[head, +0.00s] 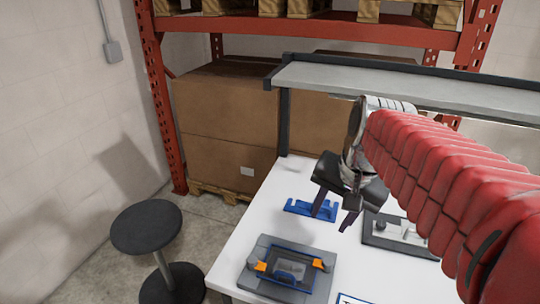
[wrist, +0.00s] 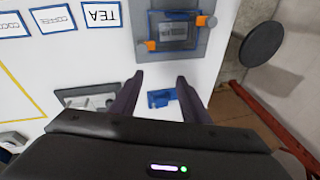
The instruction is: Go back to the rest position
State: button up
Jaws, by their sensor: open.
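My gripper (head: 333,214) hangs above the white table, with its arm in a red cover coming in from the right. In the wrist view my gripper (wrist: 157,82) shows two dark fingers spread apart with nothing between them. A blue holder (head: 311,209) lies on the table beyond the fingers in the head view. It also shows between the fingers in the wrist view (wrist: 161,98), below them.
A grey fixture with orange clamps (head: 287,268) sits near the table's left edge. A grey plate (head: 397,237) lies under the arm. A shelf (head: 400,84) spans the table's back. A stool (head: 147,228) stands left.

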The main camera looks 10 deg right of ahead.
jog(key=s+a+f+n+t, duration=0.2)
jog(key=s+a+f+n, duration=0.2)
jog(key=s+a+n, duration=0.3)
jog(key=shift+s+a+n, duration=0.4)
jog(key=shift+a+n, duration=0.5)
jog(key=shift+c, duration=0.5)
jog(key=shift+c, duration=0.8)
jog(key=shift+d, duration=0.1)
